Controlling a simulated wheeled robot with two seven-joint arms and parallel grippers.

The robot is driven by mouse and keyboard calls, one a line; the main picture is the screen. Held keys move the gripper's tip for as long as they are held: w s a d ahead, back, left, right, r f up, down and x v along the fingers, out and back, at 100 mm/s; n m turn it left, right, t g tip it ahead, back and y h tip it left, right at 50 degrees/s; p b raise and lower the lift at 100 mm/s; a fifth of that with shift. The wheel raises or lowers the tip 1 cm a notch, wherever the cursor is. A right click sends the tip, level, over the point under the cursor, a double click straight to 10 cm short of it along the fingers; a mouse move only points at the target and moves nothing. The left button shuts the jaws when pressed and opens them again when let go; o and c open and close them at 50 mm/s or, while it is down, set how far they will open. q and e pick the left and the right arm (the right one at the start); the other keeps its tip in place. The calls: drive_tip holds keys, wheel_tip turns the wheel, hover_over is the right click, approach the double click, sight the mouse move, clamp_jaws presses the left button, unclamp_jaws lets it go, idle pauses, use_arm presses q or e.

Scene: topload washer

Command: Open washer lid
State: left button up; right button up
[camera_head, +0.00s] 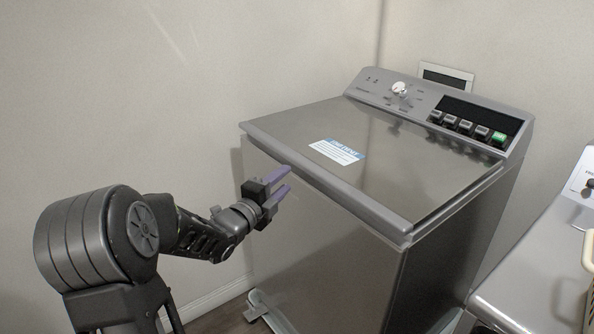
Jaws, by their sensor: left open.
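The topload washer (330,240) stands in the middle, a grey metal box. Its lid (420,165) is shut and lies flat on top, with a white and blue label on it. The lid's front edge (325,184) runs along the top of the washer's front face. My left gripper (283,181) comes in from the left with purple fingers. It is open and empty, in front of the washer near the lid's front edge, left of the middle. I cannot tell whether the fingers touch the edge. My right gripper is not in view.
A control panel (445,113) with a white knob and several buttons rises behind the lid. A second white appliance (535,275) stands at the right, with part of a basket (588,255) at the picture's edge. Plain walls close off the left and back.

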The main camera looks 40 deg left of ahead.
sight(300, 167)
use_arm(q)
drive_tip(key=w, duration=0.5)
drive_tip(key=w+p, duration=0.1)
drive_tip(key=w, duration=0.1)
drive_tip(key=shift+w+a, duration=0.2)
drive_tip(key=shift+a, duration=0.15)
drive_tip(key=shift+c, duration=0.4)
clamp_jaws()
idle(0.7)
